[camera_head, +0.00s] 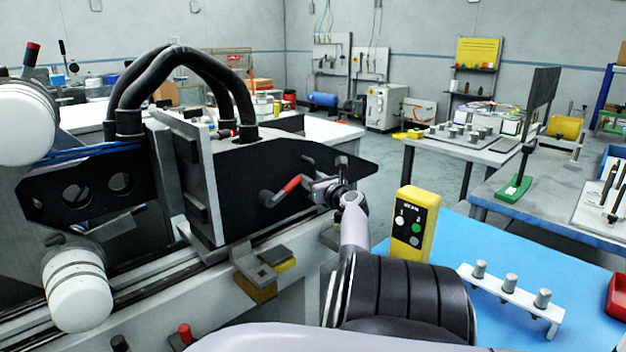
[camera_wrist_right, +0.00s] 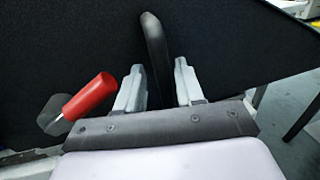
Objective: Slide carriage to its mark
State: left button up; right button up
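The carriage is a black plate (camera_head: 290,165) with a pale upright panel (camera_head: 200,165), standing on a rail at the left in the head view. Two thick black hoses arch over its top. A lever with a red grip (camera_head: 291,184) sticks out from the plate; the grip also shows in the wrist view (camera_wrist_right: 90,97). My right gripper (camera_head: 326,187) is at the plate's front face, right of the red grip. In the wrist view its two fingers (camera_wrist_right: 160,85) stand apart with a black handle (camera_wrist_right: 153,45) between them; I see no clear grip on it. My left gripper is not in view.
A yellow button box (camera_head: 415,225) stands on the blue table top (camera_head: 450,235), right of my right arm. A white rack with pegs (camera_head: 510,290) and a red bin (camera_head: 617,297) are there too. A metal block with yellow (camera_head: 263,268) sits on the rail's front edge.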

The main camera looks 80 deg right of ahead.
jog(key=p+v, duration=0.1)
jog(key=v, duration=0.6)
dwell(0.4)
jog(key=shift+a, duration=0.1)
